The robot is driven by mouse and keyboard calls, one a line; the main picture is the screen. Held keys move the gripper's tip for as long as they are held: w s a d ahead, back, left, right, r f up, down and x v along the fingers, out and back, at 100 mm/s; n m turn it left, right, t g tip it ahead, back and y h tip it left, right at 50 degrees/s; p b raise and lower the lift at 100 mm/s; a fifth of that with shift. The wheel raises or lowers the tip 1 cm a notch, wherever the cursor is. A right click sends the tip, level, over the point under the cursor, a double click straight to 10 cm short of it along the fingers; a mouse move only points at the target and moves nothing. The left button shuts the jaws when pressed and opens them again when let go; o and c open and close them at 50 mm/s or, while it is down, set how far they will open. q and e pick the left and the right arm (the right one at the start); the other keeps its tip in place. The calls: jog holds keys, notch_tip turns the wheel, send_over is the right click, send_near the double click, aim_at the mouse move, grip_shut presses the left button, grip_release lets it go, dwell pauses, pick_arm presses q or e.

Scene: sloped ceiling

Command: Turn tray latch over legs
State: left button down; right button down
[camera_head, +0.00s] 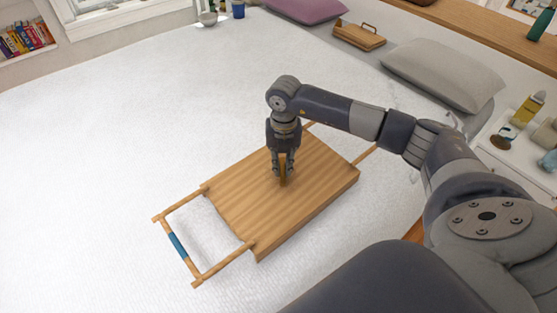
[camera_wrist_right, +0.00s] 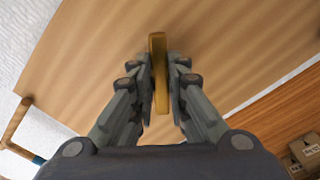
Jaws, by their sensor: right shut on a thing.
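The wooden tray (camera_head: 240,200) lies upside down on the white bed, its flat underside facing up. One leg frame (camera_head: 209,274) with a blue band sticks out at its near left end, and parts of another leg frame (camera_head: 364,155) show at the far right end. My right gripper (camera_head: 283,177) points down over the middle of the tray. In the right wrist view its fingers are shut on the brass-coloured latch (camera_wrist_right: 159,72), a narrow bar standing out between the fingertips. My left gripper is in neither view.
The white bed (camera_head: 120,130) is clear around the tray. A grey pillow (camera_head: 443,75), a purple cushion (camera_head: 305,9) and a small wooden tray with a handle (camera_head: 359,37) lie along the far right edge. A side table (camera_head: 510,150) with a yellow bottle (camera_head: 528,109) stands at the right.

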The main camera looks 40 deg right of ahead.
jog(key=m, duration=0.2)
jog(key=m+p, duration=0.1)
jog(key=m, duration=0.1)
jog(key=shift+r+m, duration=0.2)
jog(key=shift+m, duration=0.2)
jog(key=m+p, duration=0.1)
jog(key=m, duration=0.4)
jog(key=shift+p, duration=0.35)
jog(key=shift+m, duration=0.3)
jog(key=c, duration=1.6)
grip_release()
jog(key=shift+s, duration=0.15)
jog(key=shift+o, duration=0.2)
jog(key=shift+f, duration=0.1)
